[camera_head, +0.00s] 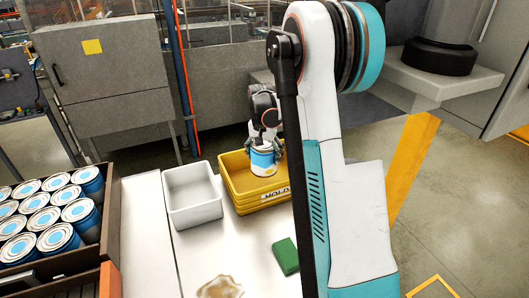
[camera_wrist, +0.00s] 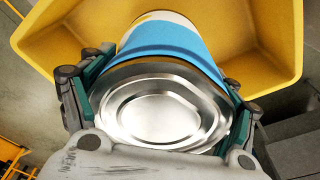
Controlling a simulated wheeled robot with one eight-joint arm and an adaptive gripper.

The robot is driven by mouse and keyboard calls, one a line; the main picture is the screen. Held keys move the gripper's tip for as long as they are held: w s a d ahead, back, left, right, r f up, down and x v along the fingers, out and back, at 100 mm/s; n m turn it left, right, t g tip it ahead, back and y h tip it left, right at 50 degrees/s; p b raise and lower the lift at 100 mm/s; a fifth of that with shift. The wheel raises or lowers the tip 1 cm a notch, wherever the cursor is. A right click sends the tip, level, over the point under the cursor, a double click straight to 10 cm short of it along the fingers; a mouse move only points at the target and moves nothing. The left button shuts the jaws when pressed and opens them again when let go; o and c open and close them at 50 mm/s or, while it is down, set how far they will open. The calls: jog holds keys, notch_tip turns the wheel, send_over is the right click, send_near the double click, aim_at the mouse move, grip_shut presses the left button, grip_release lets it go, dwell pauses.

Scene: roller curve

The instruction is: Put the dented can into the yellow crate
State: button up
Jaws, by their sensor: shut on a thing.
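My gripper (camera_head: 266,146) is shut on a white and blue can (camera_head: 263,162), gripping it by its sides. In the wrist view the can (camera_wrist: 172,38) shows its silver end between the green-padded fingers of my gripper (camera_wrist: 165,105). The can is over the crate's opening in the head view. The crate also shows behind the can in the wrist view (camera_wrist: 262,45). Whether the can touches the crate floor is hidden.
A white bin (camera_head: 192,196) stands just left of the yellow crate. A brown box (camera_head: 110,210) with several blue and white cans is at the far left. A green block (camera_head: 285,256) and a brownish patch (camera_head: 219,287) are on the table in front.

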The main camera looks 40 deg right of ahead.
jog(key=shift+f+b, duration=2.4)
jog(key=shift+f, duration=1.05)
jog(key=o, duration=1.3)
jog(key=shift+r, duration=0.1)
jog(key=shift+r+p, duration=3)
jog(key=shift+r, duration=3)
